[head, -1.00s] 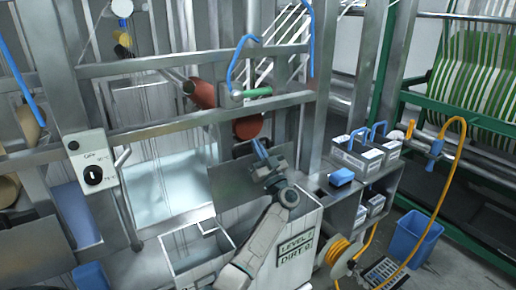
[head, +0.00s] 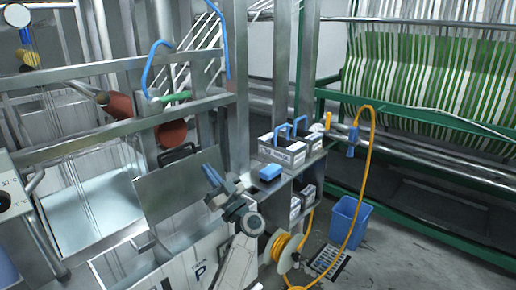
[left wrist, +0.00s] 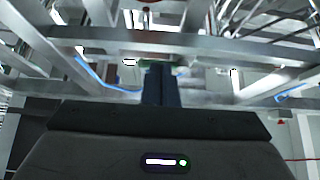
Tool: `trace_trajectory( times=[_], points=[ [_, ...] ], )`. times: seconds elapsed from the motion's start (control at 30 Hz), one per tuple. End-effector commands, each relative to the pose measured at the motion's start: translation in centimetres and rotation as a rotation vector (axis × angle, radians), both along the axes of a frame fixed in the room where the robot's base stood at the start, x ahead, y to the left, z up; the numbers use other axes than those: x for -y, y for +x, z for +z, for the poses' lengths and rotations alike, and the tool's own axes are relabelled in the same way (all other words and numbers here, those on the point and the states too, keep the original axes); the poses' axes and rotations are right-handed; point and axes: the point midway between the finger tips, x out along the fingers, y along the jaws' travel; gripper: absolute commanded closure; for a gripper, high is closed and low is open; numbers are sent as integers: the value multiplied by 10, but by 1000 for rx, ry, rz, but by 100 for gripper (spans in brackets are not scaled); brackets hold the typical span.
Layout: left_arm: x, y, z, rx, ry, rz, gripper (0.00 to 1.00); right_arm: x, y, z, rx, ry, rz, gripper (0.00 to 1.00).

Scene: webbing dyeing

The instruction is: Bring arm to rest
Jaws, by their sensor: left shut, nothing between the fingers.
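My left gripper (head: 211,176) is in the lower middle of the head view, in front of a grey metal panel (head: 180,188) over the white tank (head: 190,270). Its blue fingers are together, with nothing between them. In the left wrist view the fingers (left wrist: 161,84) point ahead toward metal frame bars and show nothing held. My right gripper does not show in either view.
A shelf with white boxes (head: 290,152) and a blue sponge-like block (head: 270,172) stands right of the gripper. A yellow hose reel (head: 283,252) and blue bin (head: 350,220) are on the floor. Metal rails (head: 75,70) and red rollers (head: 172,133) lie behind.

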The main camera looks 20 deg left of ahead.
Motion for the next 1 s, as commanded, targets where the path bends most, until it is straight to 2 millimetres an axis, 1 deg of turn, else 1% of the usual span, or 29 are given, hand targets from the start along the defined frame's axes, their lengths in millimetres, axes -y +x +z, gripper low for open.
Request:
trace_trajectory(
  times=[0.13, 0.27, 0.37, 0.47, 0.57, 0.6, 0.67, 0.7, 0.77, 0.8, 0.87, 0.9, 0.97, 1.0],
  points=[
    [2, 0, -1, -3, 13, -24, 100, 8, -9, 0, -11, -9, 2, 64],
    [14, -1, -6, -18, 76, -163, 100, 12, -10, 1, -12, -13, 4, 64],
    [34, -4, -16, -62, 143, -350, 100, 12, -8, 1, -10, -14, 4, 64],
    [60, -11, -34, -140, 190, -557, 100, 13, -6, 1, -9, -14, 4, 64],
    [86, -23, -59, -251, 203, -749, 100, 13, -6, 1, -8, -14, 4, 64],
    [96, -29, -70, -304, 199, -821, 100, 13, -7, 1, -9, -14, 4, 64],
    [110, -41, -90, -390, 181, -920, 100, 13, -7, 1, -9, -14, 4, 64],
    [118, -50, -104, -454, 163, -981, 100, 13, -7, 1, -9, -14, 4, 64],
    [129, -65, -125, -556, 125, -1060, 100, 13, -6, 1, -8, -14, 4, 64],
    [134, -78, -140, -625, 92, -1106, 100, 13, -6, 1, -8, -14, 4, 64],
    [141, -98, -163, -736, 33, -1163, 100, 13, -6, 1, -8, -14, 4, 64],
    [144, -113, -178, -811, -13, -1192, 100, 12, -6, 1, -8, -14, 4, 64],
    [147, -138, -200, -926, -91, -1221, 100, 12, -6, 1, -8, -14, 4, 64],
    [147, -156, -215, -1004, -149, -1229, 100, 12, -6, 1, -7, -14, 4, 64]
  ],
)
